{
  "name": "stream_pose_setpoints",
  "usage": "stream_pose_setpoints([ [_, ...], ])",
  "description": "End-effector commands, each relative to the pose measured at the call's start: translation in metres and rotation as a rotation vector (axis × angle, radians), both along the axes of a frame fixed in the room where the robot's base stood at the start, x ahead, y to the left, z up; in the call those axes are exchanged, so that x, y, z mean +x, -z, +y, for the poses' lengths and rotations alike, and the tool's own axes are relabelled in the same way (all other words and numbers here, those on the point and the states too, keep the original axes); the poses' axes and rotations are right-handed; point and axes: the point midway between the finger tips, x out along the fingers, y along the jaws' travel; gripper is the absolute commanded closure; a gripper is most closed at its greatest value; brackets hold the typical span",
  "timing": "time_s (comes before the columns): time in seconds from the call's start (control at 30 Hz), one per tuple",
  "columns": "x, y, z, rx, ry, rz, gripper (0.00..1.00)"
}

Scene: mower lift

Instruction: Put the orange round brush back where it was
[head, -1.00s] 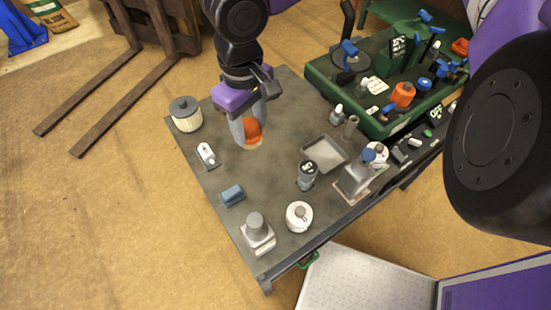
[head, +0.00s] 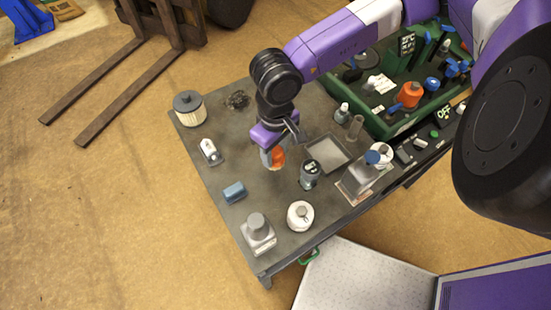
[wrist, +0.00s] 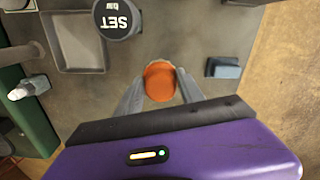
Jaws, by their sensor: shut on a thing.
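The orange round brush (head: 278,157) is between the fingers of my gripper (head: 271,158), above the middle of the grey table (head: 222,163). In the wrist view the brush's round orange top (wrist: 160,80) sits between the two grey fingertips of my gripper (wrist: 160,88), which are shut on it. The brush looks upright in the head view. Its lower end is partly hidden by the fingers, and I cannot tell how far it is above the table.
A shallow grey tray (head: 328,154) and a dark SET-labelled pot (head: 309,174) stand close on the right. A blue block (head: 234,192) lies front left. A dark wiry tangle (head: 237,100) lies behind. The green bin (head: 395,125) edges the right side.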

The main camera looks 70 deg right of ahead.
Motion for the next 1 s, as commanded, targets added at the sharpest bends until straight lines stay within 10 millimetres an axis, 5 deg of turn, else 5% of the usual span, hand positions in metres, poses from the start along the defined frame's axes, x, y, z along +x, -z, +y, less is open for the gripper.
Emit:
stream_pose_setpoints([
  [0.43, 0.000, 0.045, 0.000, 0.000, 0.001, 0.001, 0.93],
  [0.9, 0.000, 0.053, -0.001, -0.002, -0.001, 0.000, 0.93],
  [0.93, 0.000, 0.053, -0.001, -0.002, -0.001, 0.000, 0.53],
  [1.0, 0.000, 0.052, -0.001, -0.001, -0.001, -0.001, 0.39],
])
